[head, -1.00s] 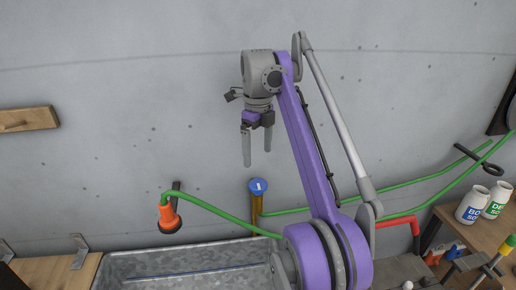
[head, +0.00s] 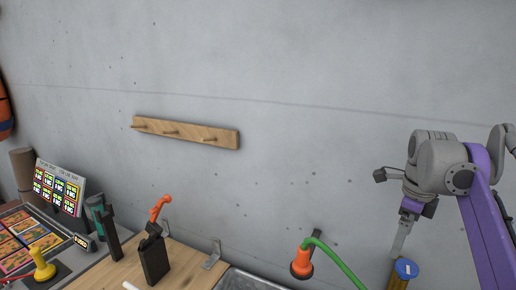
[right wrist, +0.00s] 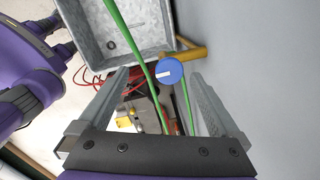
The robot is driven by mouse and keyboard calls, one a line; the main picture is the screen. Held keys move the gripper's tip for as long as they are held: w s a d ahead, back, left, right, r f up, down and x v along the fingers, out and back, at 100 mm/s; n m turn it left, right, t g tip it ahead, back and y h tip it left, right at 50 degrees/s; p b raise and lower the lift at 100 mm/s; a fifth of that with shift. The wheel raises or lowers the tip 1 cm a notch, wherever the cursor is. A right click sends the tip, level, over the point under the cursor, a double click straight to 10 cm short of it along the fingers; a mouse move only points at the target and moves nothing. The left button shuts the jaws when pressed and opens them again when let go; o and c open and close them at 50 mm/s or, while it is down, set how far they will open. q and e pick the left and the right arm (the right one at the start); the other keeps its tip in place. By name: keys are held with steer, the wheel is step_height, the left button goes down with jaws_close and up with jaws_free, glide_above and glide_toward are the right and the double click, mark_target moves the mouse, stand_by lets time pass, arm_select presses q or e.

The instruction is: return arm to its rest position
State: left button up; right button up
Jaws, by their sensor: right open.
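My right arm is purple and grey and comes in at the right edge of the head view. Its right gripper (head: 402,238) points down in front of the grey wall, just above the blue-capped valve (head: 406,269) in the picture. In the right wrist view the two fingers of the gripper (right wrist: 158,80) stand wide apart with nothing held between them. The blue valve cap (right wrist: 170,72) shows beyond the fingers, apart from them as far as I can tell. My left gripper is not in view.
A green hose (head: 338,262) runs from an orange nozzle (head: 302,262) on the wall. A metal trough (right wrist: 124,35) lies below. A wooden peg rail (head: 186,132) hangs left. The bench (head: 190,265) holds a black container (head: 154,260). The wall between rail and arm is clear.

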steer(key=s+a+f+n+t, duration=0.2)
steer(key=s+a+f+n, duration=0.6)
steer(key=f+n, duration=0.4)
steer(key=s+a+f+n+t, duration=0.3)
steer(key=s+a+f+n, duration=0.6)
steer(key=f+n, duration=0.4)
steer(key=shift+a+f+n, duration=0.25)
steer(key=shift+a+n, duration=0.1)
steer(key=shift+n, duration=0.85)
